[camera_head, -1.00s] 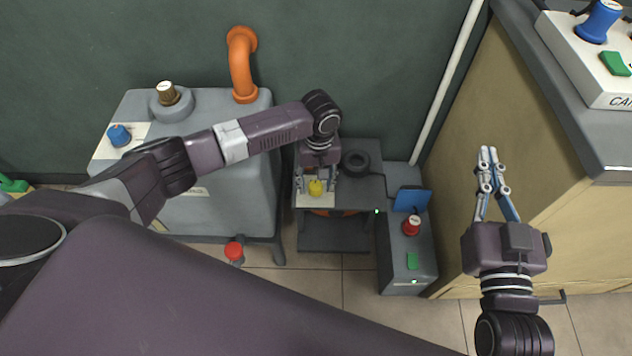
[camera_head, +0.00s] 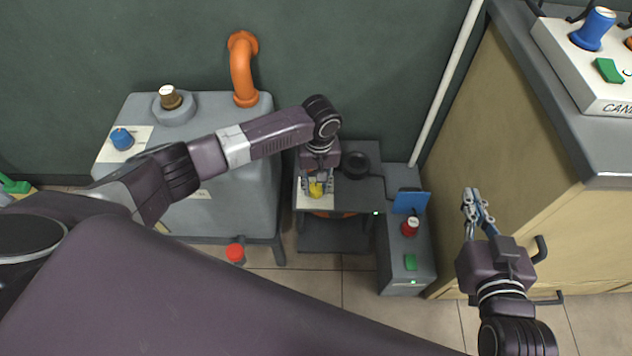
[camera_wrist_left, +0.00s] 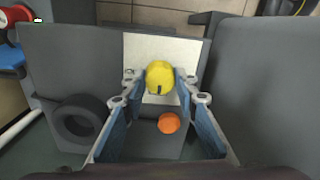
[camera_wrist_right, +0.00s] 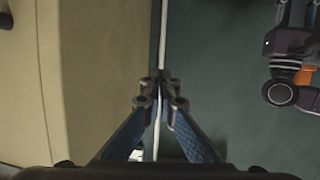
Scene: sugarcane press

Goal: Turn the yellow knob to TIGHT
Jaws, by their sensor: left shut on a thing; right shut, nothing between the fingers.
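The yellow knob (camera_head: 316,190) stands on a white label plate (camera_head: 303,201) on the small grey press. In the left wrist view the knob (camera_wrist_left: 160,77) shows a dark pointer mark at its lower edge; no lettering can be read. My left gripper (camera_head: 318,187) is shut on the knob, with one finger on each side of it; its fingers also show in the left wrist view (camera_wrist_left: 160,84). My right gripper (camera_head: 472,193) is shut and empty, in front of the tan cabinet. It also shows shut in the right wrist view (camera_wrist_right: 160,82).
A black ring (camera_head: 356,165) lies on the press beside the knob. A grey control box with a red knob (camera_head: 410,227) and green button (camera_head: 410,262) stands to the right. A grey machine (camera_head: 225,215) with an orange pipe (camera_head: 241,70) stands left. The tan cabinet (camera_head: 510,170) is at right.

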